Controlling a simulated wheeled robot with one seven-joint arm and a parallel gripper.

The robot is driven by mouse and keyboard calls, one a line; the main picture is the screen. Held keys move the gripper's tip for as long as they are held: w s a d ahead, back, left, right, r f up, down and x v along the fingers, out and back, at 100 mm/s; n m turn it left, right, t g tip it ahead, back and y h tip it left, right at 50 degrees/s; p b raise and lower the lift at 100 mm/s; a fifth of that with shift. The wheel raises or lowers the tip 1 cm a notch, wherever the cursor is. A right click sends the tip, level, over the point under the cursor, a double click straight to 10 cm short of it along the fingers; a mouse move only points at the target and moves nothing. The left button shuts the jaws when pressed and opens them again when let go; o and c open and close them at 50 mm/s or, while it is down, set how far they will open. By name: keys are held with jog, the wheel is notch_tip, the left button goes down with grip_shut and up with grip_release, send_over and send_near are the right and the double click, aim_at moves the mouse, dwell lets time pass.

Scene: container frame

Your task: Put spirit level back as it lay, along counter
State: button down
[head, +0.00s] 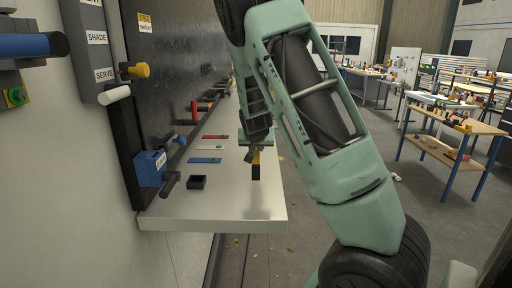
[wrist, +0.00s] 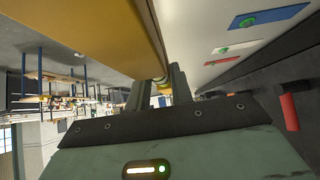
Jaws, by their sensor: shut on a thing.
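The spirit level (head: 256,159) is a yellow bar, seen nearly end-on in the head view near the counter's right edge. In the wrist view the yellow level (wrist: 90,38) runs large from the upper left to my fingertips. My gripper (head: 253,146) is shut on it, and the fingers (wrist: 162,88) also show in the wrist view. The pale counter (head: 225,215) lies below and beside it. I cannot tell whether the level touches the counter. My arm hides part of the counter's far right side.
On the counter are a small black box (head: 197,183), a blue plate (head: 205,160), a red plate (head: 216,137) and several tools along the dark wall panel (head: 180,60). A blue block (head: 150,168) sits at the panel's near end. The counter's front is clear. Workbenches (head: 455,132) stand far right.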

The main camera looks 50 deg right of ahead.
jog(key=shift+f+b, duration=1.9)
jog(key=shift+f, duration=0.65)
jog(key=shift+f+b, duration=0.6)
jog(key=c, duration=1.1)
grip_release()
jog(key=shift+c, duration=0.2)
jog(key=p+v, duration=0.3)
jog(key=v, duration=1.2)
jog(key=shift+w+a+r+p, duration=0.1)
jog(key=shift+w+r+p, duration=0.1)
jog(key=shift+p, duration=0.15)
jog(key=shift+p+v, duration=0.55)
jog(key=shift+v, duration=0.55)
jog(key=shift+s+f, duration=0.1)
